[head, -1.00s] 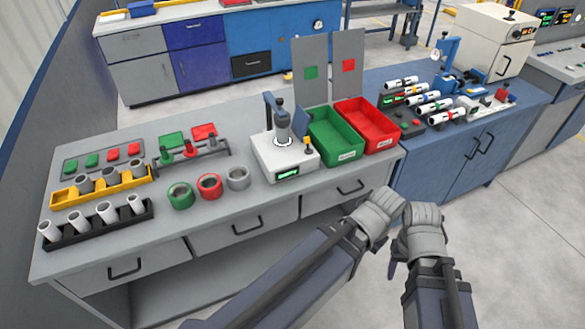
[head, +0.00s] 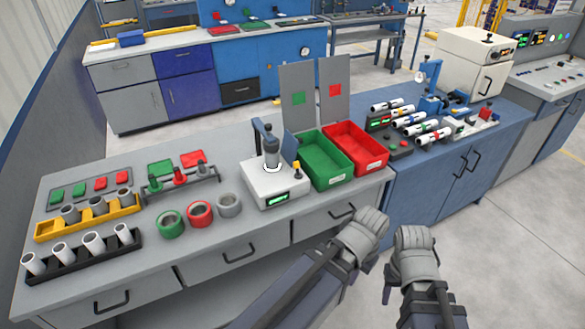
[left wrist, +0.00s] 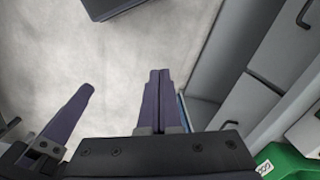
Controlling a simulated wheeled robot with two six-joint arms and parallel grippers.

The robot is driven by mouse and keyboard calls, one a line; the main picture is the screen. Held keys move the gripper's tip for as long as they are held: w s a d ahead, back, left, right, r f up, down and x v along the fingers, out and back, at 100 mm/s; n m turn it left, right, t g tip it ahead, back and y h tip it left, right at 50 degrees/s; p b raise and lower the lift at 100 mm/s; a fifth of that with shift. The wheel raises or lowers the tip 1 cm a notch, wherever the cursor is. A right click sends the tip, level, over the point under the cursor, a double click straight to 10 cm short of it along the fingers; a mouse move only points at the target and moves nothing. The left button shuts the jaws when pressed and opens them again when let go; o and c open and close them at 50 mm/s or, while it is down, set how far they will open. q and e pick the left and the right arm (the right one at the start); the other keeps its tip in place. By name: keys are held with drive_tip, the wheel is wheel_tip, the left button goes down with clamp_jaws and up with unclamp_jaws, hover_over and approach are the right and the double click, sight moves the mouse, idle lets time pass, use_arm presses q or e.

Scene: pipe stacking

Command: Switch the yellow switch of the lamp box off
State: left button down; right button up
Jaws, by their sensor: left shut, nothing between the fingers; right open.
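The lamp box (head: 280,198) is a white box on the grey bench, with a lit green display on its front. A grey lamp head on a stand is over its top, above a bright white ring. The small yellow switch (head: 297,166) stands up at the box's right rear corner; its setting is too small to tell. My left gripper (head: 362,232) is in front of the bench, right of and nearer than the box. In the left wrist view its fingers (left wrist: 158,75) are together and empty. My right gripper (head: 390,285) is open and empty, farther right over the floor.
A green bin (head: 326,160) and a red bin (head: 356,150) stand close right of the box. Green, red and grey rings (head: 200,212) lie to its left. A blue cabinet (head: 440,180) holds pipe fixtures at right. The floor before it is clear.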

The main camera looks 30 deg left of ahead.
use_arm(q)
drive_tip(key=w+a+f+n+t+h+b, duration=0.25)
drive_tip(key=w+n+h+b, duration=0.2)
drive_tip(key=w, duration=0.35)
drive_tip(key=n+t+h+b, duration=0.2)
drive_tip(key=n+t+b, duration=0.7)
drive_tip(key=n+t, duration=0.65)
approach(297, 169)
drive_tip(key=a+r, duration=0.1)
drive_tip(key=a+r+n+g, duration=0.2)
drive_tip(key=a, duration=0.1)
drive_tip(key=shift+s+a+r, duration=0.1)
drive_tip(key=shift+s+r, duration=0.1)
drive_tip(key=shift+s, duration=0.05)
drive_tip(key=x, duration=0.5)
drive_tip(key=b+x, duration=0.1)
drive_tip(key=x, duration=0.4)
drive_tip(key=shift+f, duration=0.25)
